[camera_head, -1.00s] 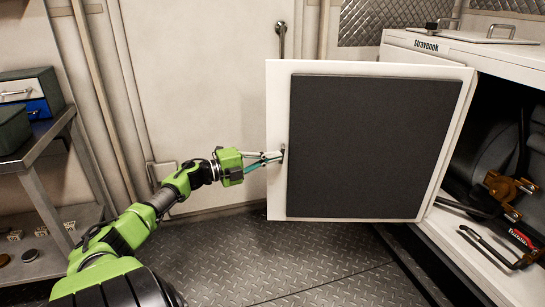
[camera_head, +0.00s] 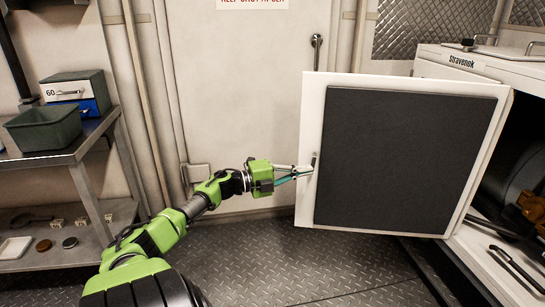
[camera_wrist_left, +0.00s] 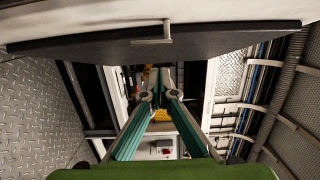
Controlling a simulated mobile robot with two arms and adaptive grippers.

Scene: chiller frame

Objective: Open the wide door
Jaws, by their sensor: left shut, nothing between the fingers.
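The wide door (camera_head: 309,125) of the white cabinet stands swung wide open, its dark padded inner panel (camera_head: 405,160) facing me. A small latch piece (camera_head: 313,163) sits at its left edge. My left gripper (camera_head: 305,171) is at that edge beside the latch piece, its fingers shut with nothing between them. I cannot tell whether they touch the door. In the left wrist view, the teal fingers (camera_wrist_left: 160,92) come together below the dark panel (camera_wrist_left: 230,38), and the latch piece (camera_wrist_left: 152,33) shows above them. My right gripper is out of view.
The white cabinet (camera_head: 440,62) is open at the right, with dark machinery and tools inside. A metal shelf (camera_head: 75,150) with a green bin (camera_head: 43,128) and a drawer box (camera_head: 75,88) stands at the left. The plate floor (camera_head: 270,255) is clear in front.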

